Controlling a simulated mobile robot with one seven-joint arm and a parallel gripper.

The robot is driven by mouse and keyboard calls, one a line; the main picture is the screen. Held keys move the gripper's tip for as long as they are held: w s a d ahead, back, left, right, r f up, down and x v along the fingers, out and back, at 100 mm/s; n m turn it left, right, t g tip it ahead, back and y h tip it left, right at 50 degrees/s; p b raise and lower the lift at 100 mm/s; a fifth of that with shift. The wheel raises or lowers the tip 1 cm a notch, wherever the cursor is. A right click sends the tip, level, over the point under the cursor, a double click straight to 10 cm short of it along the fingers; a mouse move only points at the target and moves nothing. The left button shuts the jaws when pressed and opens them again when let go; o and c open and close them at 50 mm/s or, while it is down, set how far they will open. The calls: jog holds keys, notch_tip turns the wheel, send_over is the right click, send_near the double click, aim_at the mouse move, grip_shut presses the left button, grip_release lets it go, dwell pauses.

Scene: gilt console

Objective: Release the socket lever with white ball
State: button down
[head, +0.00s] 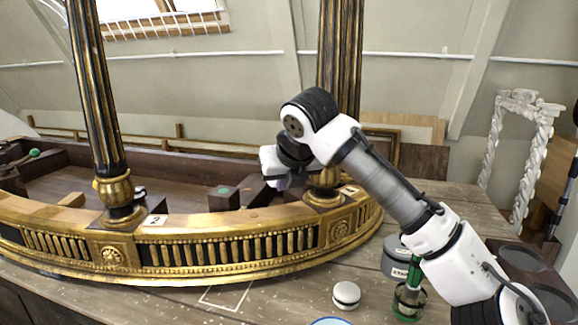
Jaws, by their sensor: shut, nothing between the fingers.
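The gilt console (230,252) has a curved gold and black front, two columns and a dark recessed inside. My gripper (284,184) reaches down inside it, just left of the right column (338,80), and its fingers are shut with nothing visible between them. Its fingertips are small and partly hidden. I cannot clearly make out a lever with a white ball. A small dark and whitish part (139,192) shows beside the base of the left column (100,110), too small to identify. A lever with a green ball (35,153) is at the far left.
A dark block with a green mark (223,198) stands left of my gripper. On the wooden table at right are a grey tin (394,262), a green vessel (409,298) and a white round jar (346,295). A carved white frame (520,150) stands behind.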

aim_at(275, 185)
jog(key=shift+w+a+f+p, duration=0.15)
jog(key=shift+w+a+f, duration=0.05)
jog(key=shift+w, duration=0.5)
jog(key=shift+w+a+f+p, duration=0.1)
jog(key=shift+w+a+f, duration=0.1)
jog(key=shift+w, duration=0.45)
jog(key=shift+w+a+f+p, duration=0.15)
jog(key=shift+w+a, duration=0.05)
jog(key=shift+w, duration=0.5)
jog(key=shift+w+a, duration=0.1)
